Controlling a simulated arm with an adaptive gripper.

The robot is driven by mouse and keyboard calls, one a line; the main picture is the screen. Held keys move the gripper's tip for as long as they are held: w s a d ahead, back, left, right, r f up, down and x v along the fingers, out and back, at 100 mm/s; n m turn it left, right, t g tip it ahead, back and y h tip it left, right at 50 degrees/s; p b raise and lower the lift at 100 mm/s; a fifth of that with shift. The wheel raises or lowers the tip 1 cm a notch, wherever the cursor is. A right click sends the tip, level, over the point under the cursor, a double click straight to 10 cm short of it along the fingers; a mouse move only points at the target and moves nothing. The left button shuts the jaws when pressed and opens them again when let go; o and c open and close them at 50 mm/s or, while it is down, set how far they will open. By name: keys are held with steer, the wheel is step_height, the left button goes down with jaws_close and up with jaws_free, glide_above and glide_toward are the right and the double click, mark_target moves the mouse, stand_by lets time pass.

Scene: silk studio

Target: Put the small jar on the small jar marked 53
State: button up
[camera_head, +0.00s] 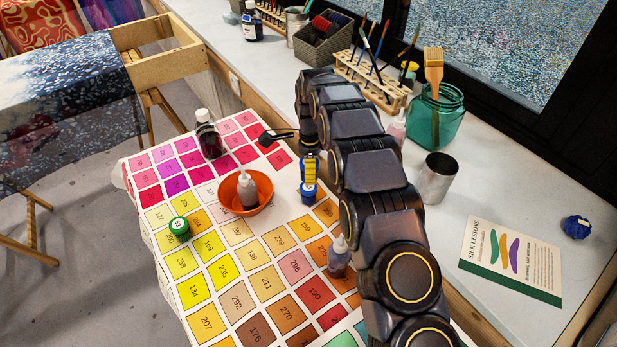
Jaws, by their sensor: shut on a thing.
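A small green jar (180,228) with a round white label on its lid stands upright at the left of the swatch chart; its number is small and seems to read 53. A small blue jar (308,192) is below the end of my arm, right of the orange bowl. My gripper (309,171) is shut on the blue jar, apart from the green jar and to its upper right. A yellow part shows just above the blue jar. My arm partly hides the grip, and I cannot tell whether the jar touches the chart.
An orange bowl (264,194) holding a bottle (247,189) stands between the two jars. A dark bottle (209,136) stands behind it, and another small bottle (338,257) stands near my arm. Another blue jar (577,227) lies far right. The swatch chart (148,262) is clear around the green jar.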

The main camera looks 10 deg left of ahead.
mark_target(308, 187)
steer(key=shift+w+a+f, duration=0.2)
steer(key=shift+w+f, duration=0.25)
steer(key=shift+f, duration=0.1)
steer(key=shift+w+a+f, duration=0.15)
steer(key=shift+w+f, duration=0.25)
steer(key=shift+f, duration=1.5)
steer(key=shift+s, duration=0.1)
steer(key=o, duration=1.1)
steer(key=shift+f, duration=0.15)
